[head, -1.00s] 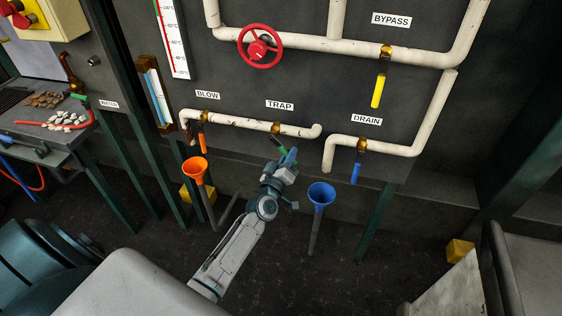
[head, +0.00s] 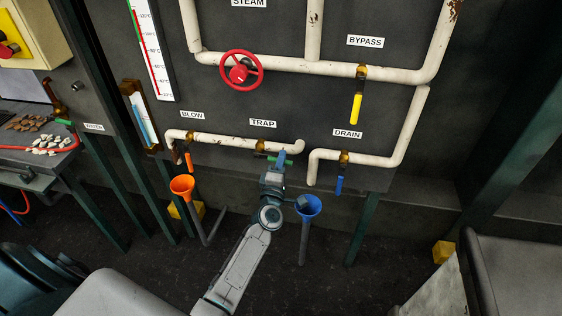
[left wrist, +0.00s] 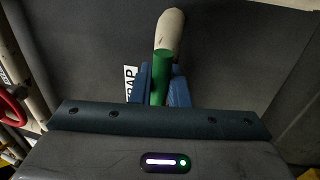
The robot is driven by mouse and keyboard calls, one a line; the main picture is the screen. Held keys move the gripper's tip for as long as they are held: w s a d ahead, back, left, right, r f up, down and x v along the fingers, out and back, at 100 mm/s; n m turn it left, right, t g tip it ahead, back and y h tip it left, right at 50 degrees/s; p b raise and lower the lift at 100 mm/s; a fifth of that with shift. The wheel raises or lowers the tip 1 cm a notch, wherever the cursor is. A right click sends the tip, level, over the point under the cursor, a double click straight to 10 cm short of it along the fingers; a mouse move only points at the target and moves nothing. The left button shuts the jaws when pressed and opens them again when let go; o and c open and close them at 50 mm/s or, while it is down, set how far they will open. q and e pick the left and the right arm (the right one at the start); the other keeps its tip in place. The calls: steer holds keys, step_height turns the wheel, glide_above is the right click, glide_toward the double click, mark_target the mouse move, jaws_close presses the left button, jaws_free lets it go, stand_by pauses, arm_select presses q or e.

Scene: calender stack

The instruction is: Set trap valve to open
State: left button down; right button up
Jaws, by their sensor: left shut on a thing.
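The trap valve has a brass body (head: 260,146) on the white pipe (head: 225,140) under the TRAP label (head: 263,124). Its green handle (head: 271,158) points right in the head view, nearly along the pipe and just below it. My left gripper (head: 281,157) is shut on this handle and partly covers it. In the left wrist view, the green handle (left wrist: 160,76) stands between the two blue fingers (left wrist: 160,88), with the pale pipe end (left wrist: 169,32) beyond it. The valve body is hidden there. My right gripper is in neither view.
Left of the trap valve is the BLOW valve with an orange handle (head: 188,160) above an orange funnel (head: 182,186). A blue funnel (head: 308,207) stands close right of my left wrist. The DRAIN valve's blue handle (head: 339,185) hangs further right.

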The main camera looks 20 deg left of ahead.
arm_select(q)
steer(key=shift+r+n, duration=0.25)
steer(key=shift+n, duration=0.15)
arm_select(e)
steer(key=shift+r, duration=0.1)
arm_select(q)
steer(key=c, duration=1.4)
jaws_free()
steer(key=shift+c, duration=0.2)
